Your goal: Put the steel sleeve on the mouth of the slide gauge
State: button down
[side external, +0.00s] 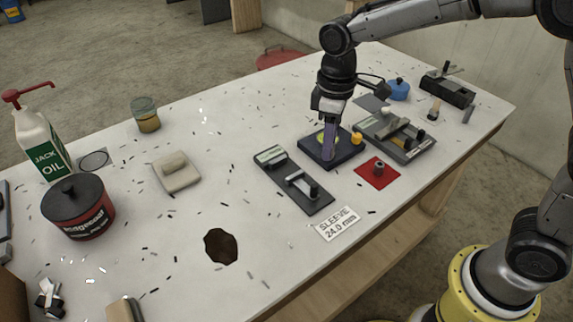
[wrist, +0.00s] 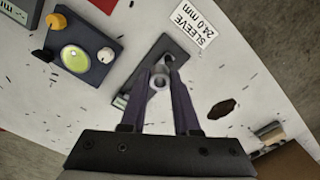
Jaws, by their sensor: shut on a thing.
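My gripper (wrist: 160,82) is shut on a grey steel sleeve (wrist: 160,76), held between the tips of its two purple fingers. In the side view my gripper (side external: 328,152) points down in front of the dark blue box, and the sleeve cannot be made out there. The slide gauge (side external: 315,200) is a dark flat plate with a display at one end and a pale metal slide near the other. In the wrist view the slide gauge (wrist: 176,46) lies behind the sleeve, partly hidden by it and the fingers. I cannot tell whether sleeve and gauge touch.
The dark blue box (side external: 313,150) with a green dial stands beside the gauge. A red mat (side external: 367,180) bears a small grey part. Another device with a display (side external: 415,149) lies behind. The sleeve label (side external: 336,224) lies in front. A beige block (side external: 177,178) stands left.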

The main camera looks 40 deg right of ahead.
jog(key=w+a+f, duration=0.1)
jog(key=w+f, duration=0.2)
jog(key=w, duration=0.3)
send_over(286, 172)
jog(key=s, duration=0.1)
notch_tip(286, 172, down, 4)
jog(key=shift+s+d+f, duration=0.1)
jog(key=shift+f, duration=0.1)
jog(key=shift+w+f, duration=0.5)
jog(key=shift+f, duration=1.65)
jog(key=shift+f, duration=0.1)
jog(key=c, duration=0.6)
grip_release()
jog(key=shift+c, duration=0.2)
